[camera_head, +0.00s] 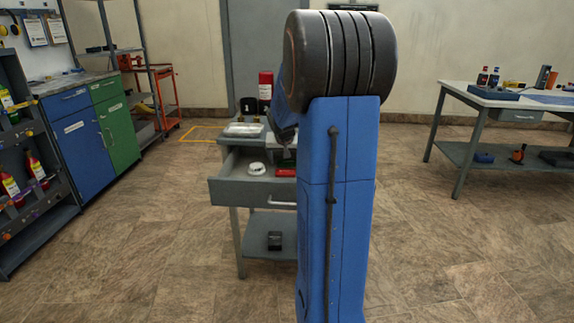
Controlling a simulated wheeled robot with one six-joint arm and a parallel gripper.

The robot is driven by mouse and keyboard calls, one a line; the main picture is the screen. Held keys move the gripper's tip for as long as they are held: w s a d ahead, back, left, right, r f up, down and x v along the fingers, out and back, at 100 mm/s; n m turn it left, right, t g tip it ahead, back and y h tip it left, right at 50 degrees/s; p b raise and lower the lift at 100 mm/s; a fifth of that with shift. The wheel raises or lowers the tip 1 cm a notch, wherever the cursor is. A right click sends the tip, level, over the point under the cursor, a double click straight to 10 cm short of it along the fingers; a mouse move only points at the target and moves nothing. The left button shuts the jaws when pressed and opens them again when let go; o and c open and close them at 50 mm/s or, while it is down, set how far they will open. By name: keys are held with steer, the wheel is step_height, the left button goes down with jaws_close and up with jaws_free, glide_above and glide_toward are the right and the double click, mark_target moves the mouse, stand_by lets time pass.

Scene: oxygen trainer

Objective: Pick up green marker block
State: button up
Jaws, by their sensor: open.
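A small dark green patch (290,155), possibly the green marker block, shows at the open drawer (240,191) of the grey workstand, right beside my arm. It is partly covered, so its shape is unclear. My gripper (286,142) is a small dark shape above the drawer, mostly hidden behind my blue arm. It is open, close to the green patch in the picture; I cannot tell whether they touch. My arm hides the right part of the drawer.
The drawer also holds a white round item (257,168) and a red block (286,171). A red cylinder (266,86) and a clear tray (243,130) stand on the workstand top. A bench (460,88) stands at right. The floor between is clear.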

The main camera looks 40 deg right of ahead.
steer(key=c, duration=1.1)
steer(key=shift+c, duration=0.2)
steer(key=shift+s+r, duration=0.1)
